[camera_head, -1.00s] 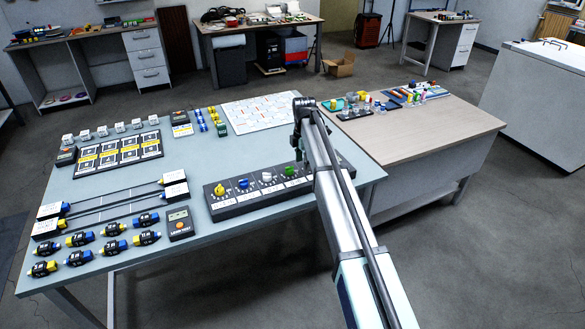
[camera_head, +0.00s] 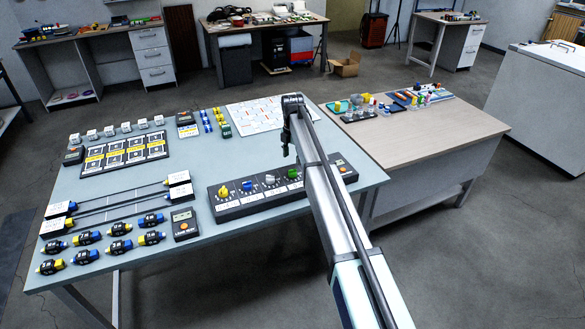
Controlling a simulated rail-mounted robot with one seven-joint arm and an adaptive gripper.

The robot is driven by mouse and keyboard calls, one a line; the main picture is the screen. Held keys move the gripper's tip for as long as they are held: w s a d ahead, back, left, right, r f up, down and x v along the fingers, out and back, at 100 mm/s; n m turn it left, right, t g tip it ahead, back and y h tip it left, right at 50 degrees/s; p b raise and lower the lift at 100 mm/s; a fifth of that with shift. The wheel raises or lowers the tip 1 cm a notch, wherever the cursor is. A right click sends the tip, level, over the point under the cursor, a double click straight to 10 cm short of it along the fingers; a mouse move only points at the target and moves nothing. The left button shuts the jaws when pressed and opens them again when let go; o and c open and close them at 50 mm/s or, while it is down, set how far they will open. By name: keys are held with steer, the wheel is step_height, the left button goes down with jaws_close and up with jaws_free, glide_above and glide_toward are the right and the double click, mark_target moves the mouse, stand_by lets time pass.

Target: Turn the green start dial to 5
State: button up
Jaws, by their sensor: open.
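The green start dial (camera_head: 293,174) sits on a dark control panel (camera_head: 232,211) at the front right of the grey-blue table. It is the rightmost of the coloured dials, after a yellow dial (camera_head: 224,190), a blue dial (camera_head: 246,184) and a white dial (camera_head: 270,179). My gripper (camera_head: 286,151) points down and appears just above and behind the green dial in the picture, apart from it. It is open, with nothing visible in it. The dial's number marks and pointer are too small to read. My forearm hides part of the panel to the right.
An orange-buttoned meter (camera_head: 184,225) and several labelled cylinders (camera_head: 119,247) lie left of the panel. A white patterned board (camera_head: 262,114) lies behind my gripper. A wooden table (camera_head: 440,130) with small items adjoins on the right. The table between panel and board is clear.

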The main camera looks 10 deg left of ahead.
mark_target(292, 170)
steer(key=shift+f+p, duration=0.8)
steer(key=shift+f, duration=2.8)
steer(key=c, duration=1.2)
